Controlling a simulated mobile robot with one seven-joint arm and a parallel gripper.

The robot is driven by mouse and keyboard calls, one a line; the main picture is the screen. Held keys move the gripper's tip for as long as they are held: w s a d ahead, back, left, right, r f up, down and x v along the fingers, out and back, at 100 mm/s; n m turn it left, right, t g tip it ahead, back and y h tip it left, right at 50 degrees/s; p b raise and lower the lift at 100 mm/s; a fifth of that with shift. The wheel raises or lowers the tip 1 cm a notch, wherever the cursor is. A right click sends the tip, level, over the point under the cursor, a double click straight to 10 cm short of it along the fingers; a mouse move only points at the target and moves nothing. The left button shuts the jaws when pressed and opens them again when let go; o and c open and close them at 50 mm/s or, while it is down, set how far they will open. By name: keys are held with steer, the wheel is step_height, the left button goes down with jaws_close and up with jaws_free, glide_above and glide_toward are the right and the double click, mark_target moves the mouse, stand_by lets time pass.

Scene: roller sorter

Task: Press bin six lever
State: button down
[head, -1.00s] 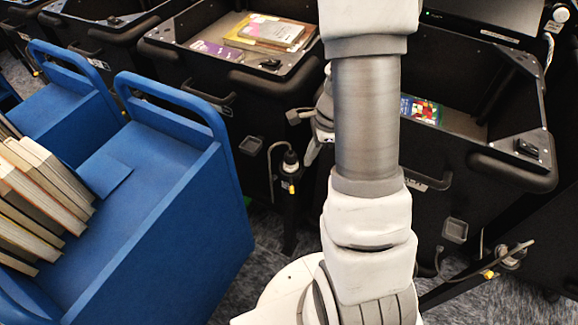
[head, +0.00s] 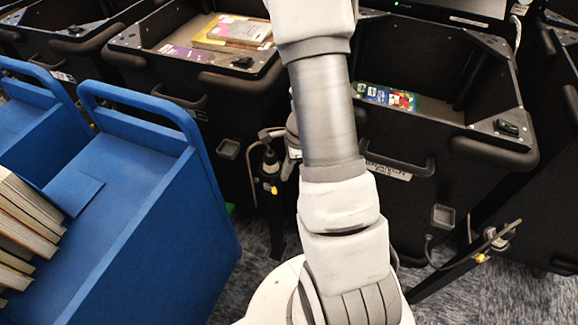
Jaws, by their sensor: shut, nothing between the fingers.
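Black bins on the floor stand in a row. A lever-like fitting (head: 269,166) with a dark knob and yellow tag sits between the middle bin (head: 155,52) and the right bin (head: 405,140). A similar fitting (head: 490,242) with a yellow part is low at the right. No bin number is readable, so I cannot tell which is bin six's. My gripper (head: 292,150) is mostly hidden behind my arm; a grey sliver shows just right of the middle fitting. It is shut and empty; whether it touches the fitting cannot be told.
Blue carts (head: 150,165) stand close on the left, one with books (head: 28,225) on it. Books (head: 232,30) lie in the middle bin and a colourful book (head: 390,97) in the right bin. Carpet (head: 245,285) shows between cart and bins.

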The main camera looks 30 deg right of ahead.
mark_target(274, 188)
steer(key=b+x, duration=0.1)
steer(key=x, duration=0.3)
steer(key=shift+a+m, duration=0.45)
steer(key=shift+m, duration=0.25)
stand_by(0.3)
steer(key=shift+w+a+m+t+b, duration=0.25)
steer(key=shift+a+m+t+b, duration=0.15)
steer(key=shift+a+m, duration=0.7)
steer(key=shift+w+a+m+t+h+p, duration=0.1)
steer(key=shift+w+a+m+h+p, duration=0.15)
steer(key=shift+w+a+m, duration=0.5)
steer(key=shift+w+a+m+t+h+p, duration=0.1)
steer(key=shift+w+a+m+h, duration=0.2)
steer(key=shift+m, duration=0.9)
steer(key=shift+w+a+m+t+h+p, duration=0.1)
steer(key=shift+w+a+m+h+p, duration=0.1)
steer(key=shift+w+a+m, duration=0.6)
steer(key=shift+s+d, duration=0.1)
steer(key=shift+d, duration=0.1)
steer(key=shift+r, duration=0.1)
